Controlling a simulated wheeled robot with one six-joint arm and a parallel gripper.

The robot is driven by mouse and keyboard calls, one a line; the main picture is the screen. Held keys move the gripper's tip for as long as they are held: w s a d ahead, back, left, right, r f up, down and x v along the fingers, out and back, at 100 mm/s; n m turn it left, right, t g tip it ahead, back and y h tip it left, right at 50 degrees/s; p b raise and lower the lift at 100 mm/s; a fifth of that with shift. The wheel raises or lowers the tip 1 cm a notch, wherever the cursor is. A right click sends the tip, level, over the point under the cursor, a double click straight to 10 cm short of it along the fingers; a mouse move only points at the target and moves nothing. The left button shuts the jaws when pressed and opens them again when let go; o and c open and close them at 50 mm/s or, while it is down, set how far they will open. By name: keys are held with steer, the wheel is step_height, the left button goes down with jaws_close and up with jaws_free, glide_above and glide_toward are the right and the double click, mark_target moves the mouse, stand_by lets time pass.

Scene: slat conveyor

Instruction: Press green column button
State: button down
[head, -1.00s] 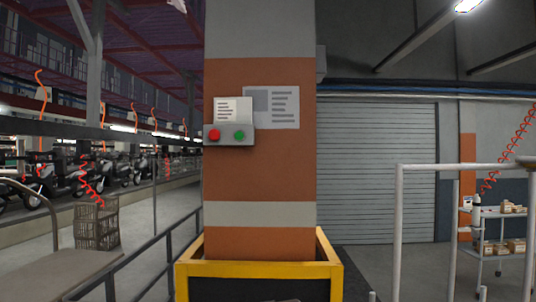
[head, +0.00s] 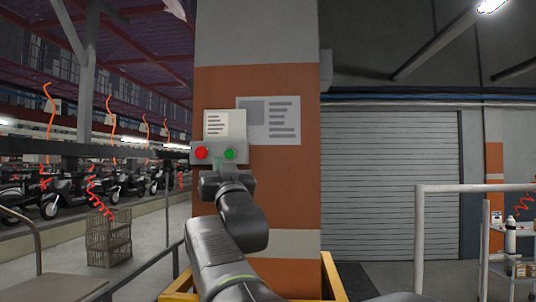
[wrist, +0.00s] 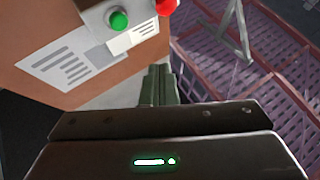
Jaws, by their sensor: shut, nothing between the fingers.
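The green button (head: 230,154) is on the right of a grey control box (head: 211,162) on the column (head: 293,195). The red button (head: 201,153) is to its left. In the wrist view the green button (wrist: 118,20) is at the top, left of the red button (wrist: 166,6). My gripper (head: 221,173) is just below the box in the head view and hides part of its lower edge. In the wrist view my gripper (wrist: 158,72) is shut and empty, with its fingers pointing up past the buttons' side; I see no contact with the green button.
Two paper notices, a small one (head: 217,122) and a larger one (head: 280,118), are above the box. A yellow guard (head: 331,280) surrounds the column's base. A wire basket (head: 110,240) and rail stand left. A white frame (head: 420,230) stands right.

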mark_target(229, 157)
steer(key=shift+a+r+y, duration=0.15)
steer(key=shift+r+y, duration=0.25)
steer(key=shift+r, duration=0.6)
steer(key=shift+s, duration=0.1)
steer(key=w+p, duration=0.3)
steer(key=w, duration=0.4)
steer(key=shift+w+p, duration=0.25)
steer(key=shift+p, duration=0.05)
steer(key=shift+w, duration=0.7)
steer(key=shift+w, duration=0.1)
stand_by(0.6)
steer(key=shift+w+d, duration=0.2)
steer(key=shift+w, duration=0.15)
